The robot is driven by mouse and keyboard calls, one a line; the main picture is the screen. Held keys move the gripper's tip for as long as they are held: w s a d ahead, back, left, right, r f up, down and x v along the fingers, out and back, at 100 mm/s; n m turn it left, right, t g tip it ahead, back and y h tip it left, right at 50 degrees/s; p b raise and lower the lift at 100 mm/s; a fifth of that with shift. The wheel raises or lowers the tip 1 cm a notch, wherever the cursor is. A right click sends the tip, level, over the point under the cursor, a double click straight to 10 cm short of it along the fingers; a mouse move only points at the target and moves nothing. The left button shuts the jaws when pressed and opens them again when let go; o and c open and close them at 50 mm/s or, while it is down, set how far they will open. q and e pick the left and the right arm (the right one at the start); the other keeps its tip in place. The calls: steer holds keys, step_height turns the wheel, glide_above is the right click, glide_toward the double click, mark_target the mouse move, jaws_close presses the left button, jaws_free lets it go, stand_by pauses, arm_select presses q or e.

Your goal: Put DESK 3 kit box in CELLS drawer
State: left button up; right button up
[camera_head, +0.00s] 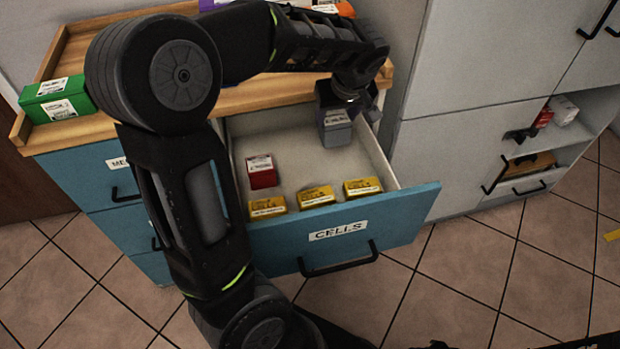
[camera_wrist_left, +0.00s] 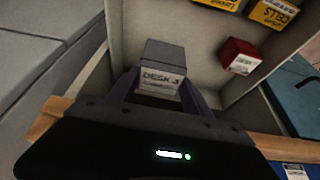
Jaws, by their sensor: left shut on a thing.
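The grey DESK 3 kit box (camera_wrist_left: 163,72) is between the fingers of my left gripper (camera_wrist_left: 160,92), its label facing the wrist camera. In the head view the same grey box (camera_head: 338,135) hangs under my left gripper (camera_head: 336,108), over the back right part of the open CELLS drawer (camera_head: 400,208). The left gripper is shut on the box. I cannot tell whether the box touches the drawer floor. My right gripper does not show.
The drawer holds a red box (camera_head: 262,171) and three yellow boxes (camera_head: 316,196) along its front. A green box (camera_head: 58,100) sits on the wooden cabinet top (camera_head: 95,130). A grey cabinet (camera_head: 450,150) stands close on the right.

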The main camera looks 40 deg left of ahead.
mark_target(335, 135)
arm_select(q)
steer(key=shift+f+b, duration=0.4)
steer(key=shift+f, duration=2.75)
steer(key=shift+f+b, duration=0.3)
steer(key=shift+f, duration=1.55)
steer(key=shift+f, duration=0.1)
steer(key=shift+f+b, duration=0.15)
steer(key=shift+b, duration=0.15)
steer(key=o, duration=1.6)
steer(key=shift+r+p, duration=0.35)
steer(key=shift+p, duration=0.05)
steer(key=p+v, duration=0.1)
steer(key=v, duration=1.1)
